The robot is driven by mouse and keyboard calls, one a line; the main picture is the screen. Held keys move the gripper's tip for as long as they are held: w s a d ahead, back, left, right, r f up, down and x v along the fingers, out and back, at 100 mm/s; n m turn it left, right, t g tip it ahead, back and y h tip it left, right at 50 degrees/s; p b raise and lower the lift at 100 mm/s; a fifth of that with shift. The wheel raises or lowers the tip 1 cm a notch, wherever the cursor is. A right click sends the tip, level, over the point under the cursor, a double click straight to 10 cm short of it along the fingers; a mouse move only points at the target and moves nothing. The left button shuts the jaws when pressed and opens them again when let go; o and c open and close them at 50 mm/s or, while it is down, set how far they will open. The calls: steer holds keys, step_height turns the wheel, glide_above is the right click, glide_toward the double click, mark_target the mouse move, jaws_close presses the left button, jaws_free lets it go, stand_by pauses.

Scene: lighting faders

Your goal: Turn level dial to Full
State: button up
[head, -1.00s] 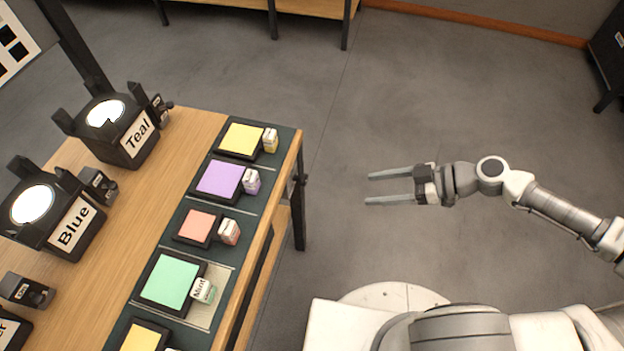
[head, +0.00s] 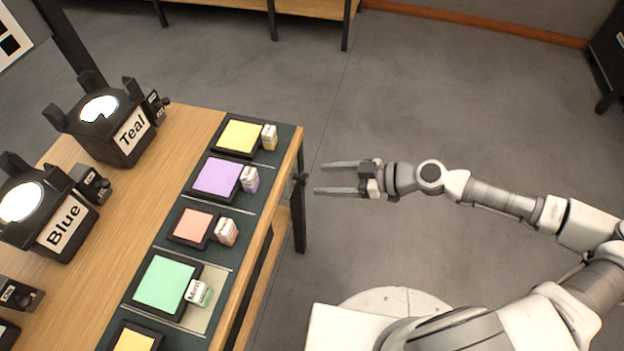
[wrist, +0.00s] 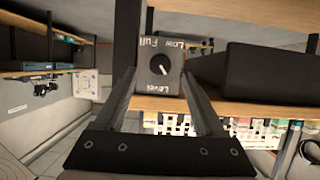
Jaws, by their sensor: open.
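The level dial (wrist: 160,68) shows in the wrist view as a round dark knob on a grey plate with the words Full, Low and Level. Its white pointer mark slants toward the lower right of that picture, away from both Full and Low at the top. My gripper (wrist: 160,85) is open and empty, with its fingers to either side of the plate in that view. In the head view my gripper (head: 338,178) reaches left toward the table's right edge, apart from it. I cannot make out the dial's face in the head view.
A small dark fitting (head: 301,179) sticks out at the wooden table's (head: 172,178) right edge, just left of my fingertips. Several colour pads line that edge. Lamps marked Teal (head: 112,120) and Blue (head: 50,208) stand further left. The floor around my arm is clear.

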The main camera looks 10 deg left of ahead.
mark_target(307, 179)
steer(key=shift+x, duration=2.2)
jaws_close()
